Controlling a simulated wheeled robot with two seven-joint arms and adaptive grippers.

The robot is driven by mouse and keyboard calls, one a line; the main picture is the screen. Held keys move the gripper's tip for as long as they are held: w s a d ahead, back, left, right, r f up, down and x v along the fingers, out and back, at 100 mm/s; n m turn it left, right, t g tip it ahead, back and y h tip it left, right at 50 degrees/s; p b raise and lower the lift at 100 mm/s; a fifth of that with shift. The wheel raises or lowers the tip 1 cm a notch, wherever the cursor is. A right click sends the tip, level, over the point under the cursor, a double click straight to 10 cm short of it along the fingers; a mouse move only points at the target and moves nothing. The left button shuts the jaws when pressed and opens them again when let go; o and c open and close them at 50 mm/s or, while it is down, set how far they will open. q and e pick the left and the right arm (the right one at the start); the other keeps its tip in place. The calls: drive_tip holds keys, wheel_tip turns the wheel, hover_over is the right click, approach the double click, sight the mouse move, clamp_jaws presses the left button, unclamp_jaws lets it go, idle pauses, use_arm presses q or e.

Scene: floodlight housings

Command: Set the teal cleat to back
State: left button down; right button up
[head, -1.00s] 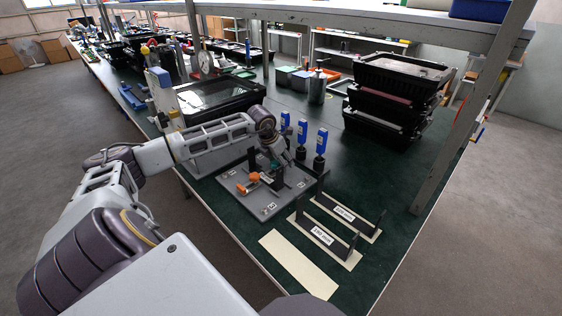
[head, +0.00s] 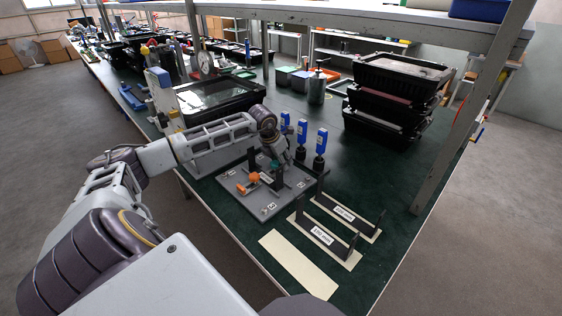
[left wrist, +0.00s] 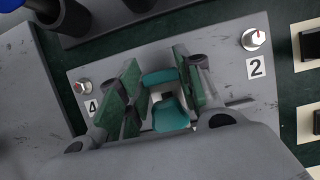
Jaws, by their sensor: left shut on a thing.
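The teal cleat (left wrist: 170,105) shows in the left wrist view between the two fingers of my left gripper (left wrist: 160,88), which is shut on it. In the head view my left gripper (head: 279,163) is over the far part of a grey plate (head: 262,206), and the teal cleat (head: 275,164) is a small patch largely hidden by it. An orange cleat (head: 249,183) is on the same plate, to the left. Small knobs and number labels, including 2 (left wrist: 256,68) and 4 (left wrist: 92,106), are on the plate. My right gripper is not in view.
Blue-topped tools (head: 321,143) stand in black holders just behind the plate. Two labelled dark brackets (head: 322,236) stand to its right. Stacked black crates (head: 395,95) are at the back right. The green bench top (head: 395,190) is clear between the brackets and the right edge.

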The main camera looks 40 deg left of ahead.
use_arm(q)
drive_tip(key=shift+w, duration=1)
drive_tip(key=shift+r, duration=0.15)
drive_tip(key=c, duration=1.4)
unclamp_jaws()
drive_tip(key=o, duration=0.4)
drive_tip(key=shift+w+d, duration=0.1)
drive_tip(key=shift+w, duration=0.1)
drive_tip(key=shift+o, duration=0.2)
drive_tip(key=shift+s, duration=0.1)
drive_tip(key=v, duration=1.1)
drive_tip(key=shift+r, duration=0.4)
drive_tip(key=shift+s, duration=0.1)
